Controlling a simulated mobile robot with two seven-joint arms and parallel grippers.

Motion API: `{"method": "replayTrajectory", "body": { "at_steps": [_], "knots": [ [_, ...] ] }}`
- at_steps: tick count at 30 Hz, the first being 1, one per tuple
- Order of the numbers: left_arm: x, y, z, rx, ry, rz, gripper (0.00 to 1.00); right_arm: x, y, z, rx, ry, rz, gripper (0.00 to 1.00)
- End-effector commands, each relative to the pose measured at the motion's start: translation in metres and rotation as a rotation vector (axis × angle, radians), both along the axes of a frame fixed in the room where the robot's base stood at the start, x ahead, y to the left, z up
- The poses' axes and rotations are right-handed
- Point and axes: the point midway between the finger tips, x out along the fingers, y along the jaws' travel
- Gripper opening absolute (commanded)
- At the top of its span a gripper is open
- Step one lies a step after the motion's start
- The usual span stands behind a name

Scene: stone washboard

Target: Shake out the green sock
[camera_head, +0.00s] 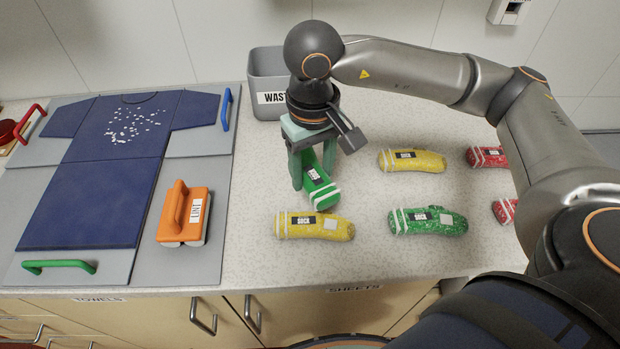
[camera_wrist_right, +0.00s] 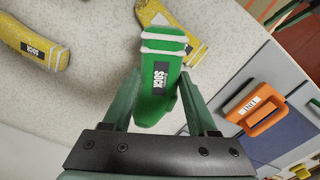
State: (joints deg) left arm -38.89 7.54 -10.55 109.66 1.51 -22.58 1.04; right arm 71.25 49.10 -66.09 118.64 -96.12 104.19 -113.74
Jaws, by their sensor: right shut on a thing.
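My right gripper (camera_head: 308,172) points down over the counter, shut on a green sock (camera_head: 321,192) with white stripes and a SOCK label. In the right wrist view the same green sock (camera_wrist_right: 160,75) sits between the two green fingers, striped end outward. Its visible surface looks plain green. It hangs tilted in the head view; whether it touches the counter I cannot tell. A second green sock (camera_head: 440,221), speckled with pale bits, lies on the counter to the right. My left gripper is not in view.
A grey WASTE bin (camera_head: 262,72) stands behind the gripper. Yellow socks (camera_head: 335,229) (camera_head: 425,161) and red socks (camera_head: 487,157) lie around. An orange LINT tool (camera_head: 184,214) rests on the grey folding board (camera_head: 205,145), which carries a speckled blue shirt (camera_head: 90,195).

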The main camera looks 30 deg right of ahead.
Motion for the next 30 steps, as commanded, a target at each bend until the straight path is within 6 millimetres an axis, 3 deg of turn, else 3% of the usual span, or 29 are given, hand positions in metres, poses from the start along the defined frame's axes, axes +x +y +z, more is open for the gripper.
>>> {"method": "replayTrajectory", "body": {
  "at_steps": [1,6,17,20,30],
  "knots": [
    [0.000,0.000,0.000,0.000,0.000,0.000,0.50,0.004,0.001,0.030,0.006,-0.019,0.000,0.06],
    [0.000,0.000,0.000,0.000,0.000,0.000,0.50,0.002,0.001,0.102,0.002,-0.015,0.001,0.06],
    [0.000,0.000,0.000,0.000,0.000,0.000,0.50,0.002,0.000,0.174,0.000,-0.012,-0.002,0.06],
    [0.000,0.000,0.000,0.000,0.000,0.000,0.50,0.001,0.000,0.175,0.001,-0.003,0.000,0.06],
    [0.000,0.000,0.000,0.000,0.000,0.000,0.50,0.000,0.000,0.103,0.002,0.004,0.002,0.06]
  ]
}}
